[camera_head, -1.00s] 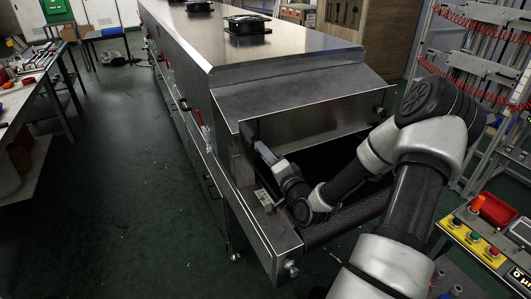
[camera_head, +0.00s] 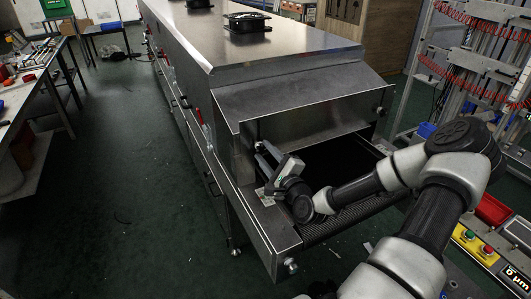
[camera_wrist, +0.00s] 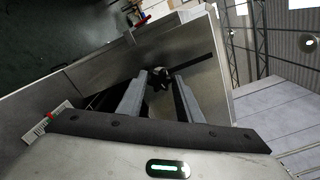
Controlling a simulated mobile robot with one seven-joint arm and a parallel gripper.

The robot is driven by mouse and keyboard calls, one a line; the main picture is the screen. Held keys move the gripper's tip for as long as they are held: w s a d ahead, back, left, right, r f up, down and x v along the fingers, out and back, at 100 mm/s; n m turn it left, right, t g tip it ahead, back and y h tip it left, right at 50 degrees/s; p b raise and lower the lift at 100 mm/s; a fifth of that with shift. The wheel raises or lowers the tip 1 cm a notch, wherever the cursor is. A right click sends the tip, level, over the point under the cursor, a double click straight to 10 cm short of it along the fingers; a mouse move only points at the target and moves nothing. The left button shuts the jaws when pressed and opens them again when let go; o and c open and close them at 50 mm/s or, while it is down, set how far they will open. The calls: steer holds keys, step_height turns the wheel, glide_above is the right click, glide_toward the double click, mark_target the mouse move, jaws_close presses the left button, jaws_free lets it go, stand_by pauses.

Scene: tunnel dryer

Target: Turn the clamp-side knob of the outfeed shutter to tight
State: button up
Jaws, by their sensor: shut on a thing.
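The outfeed shutter is at the open end of the steel dryer, where a metal plate (camera_wrist: 200,65) with a dark slot shows in the wrist view. A black knob (camera_wrist: 160,77) sits on this plate, between the tips of my gripper's two fingers (camera_wrist: 161,84). My gripper is shut on the knob. In the head view my gripper (camera_head: 266,156) reaches to the left inner side of the outfeed mouth. The knob is hidden there behind the fingers, and its turn position cannot be told.
The hood (camera_head: 300,92) overhangs the gripper, and a second black knob (camera_head: 379,110) shows at its right end. A dark conveyor belt (camera_head: 335,226) runs below. A scale plate with a red mark (camera_wrist: 47,121) is close by. A control box (camera_head: 480,246) stands at the right.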

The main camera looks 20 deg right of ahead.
steer(key=shift+m, duration=1.5)
steer(key=o, duration=1)
steer(key=shift+o, duration=0.2)
steer(key=shift+s, duration=0.1)
steer(key=s, duration=1.7)
steer(key=shift+d+p, duration=0.25)
steer(key=shift+p, duration=0.15)
steer(key=shift+s, duration=0.1)
